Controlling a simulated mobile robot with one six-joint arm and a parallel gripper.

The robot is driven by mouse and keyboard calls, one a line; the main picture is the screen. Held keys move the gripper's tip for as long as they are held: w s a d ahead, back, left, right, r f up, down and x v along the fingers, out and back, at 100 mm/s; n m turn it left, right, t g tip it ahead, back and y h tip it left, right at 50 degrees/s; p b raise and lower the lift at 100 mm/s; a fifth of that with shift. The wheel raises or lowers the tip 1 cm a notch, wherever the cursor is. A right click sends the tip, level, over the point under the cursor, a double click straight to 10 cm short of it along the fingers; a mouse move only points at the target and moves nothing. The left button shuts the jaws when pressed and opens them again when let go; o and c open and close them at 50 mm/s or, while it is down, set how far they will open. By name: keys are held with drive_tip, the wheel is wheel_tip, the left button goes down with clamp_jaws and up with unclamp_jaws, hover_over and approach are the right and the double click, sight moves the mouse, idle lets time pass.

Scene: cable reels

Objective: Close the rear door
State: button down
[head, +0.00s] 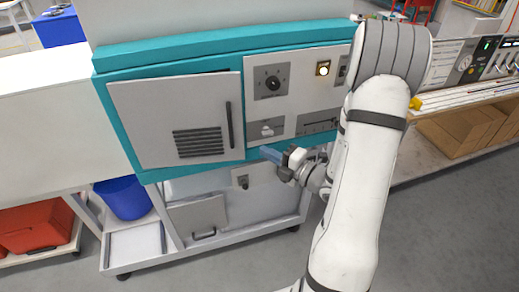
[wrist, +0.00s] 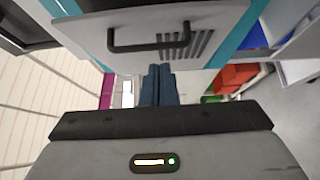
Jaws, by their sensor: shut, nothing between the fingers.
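A grey door (head: 170,120) with dark vent slots and a black upright handle (head: 229,125) is on the front of a teal cabinet (head: 220,45). Its edge stands slightly off the teal frame, and I cannot tell how far it is open. In the wrist view the door (wrist: 200,20) fills the top, with its handle (wrist: 150,42) across it. My gripper (head: 268,154) is below and right of the door's lower right corner. Its blue fingers (wrist: 160,70) are together, empty, and point at the door's vent side. Whether they touch it is unclear.
Below are a lower grey panel with a handle (head: 203,235), a blue bin (head: 125,198) and a wheeled frame. A workbench with cardboard boxes (head: 465,130) stands right.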

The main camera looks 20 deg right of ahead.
drive_tip(key=p+x, duration=0.1)
drive_tip(key=x, duration=0.2)
drive_tip(key=w+d+p+x, duration=0.1)
drive_tip(key=p+x, duration=0.1)
drive_tip(key=x, duration=0.2)
drive_tip(key=d+p+x, duration=0.1)
drive_tip(key=p+x, duration=0.1)
drive_tip(key=x, duration=0.2)
drive_tip(key=shift+w, duration=0.4)
drive_tip(key=shift+f, duration=0.1)
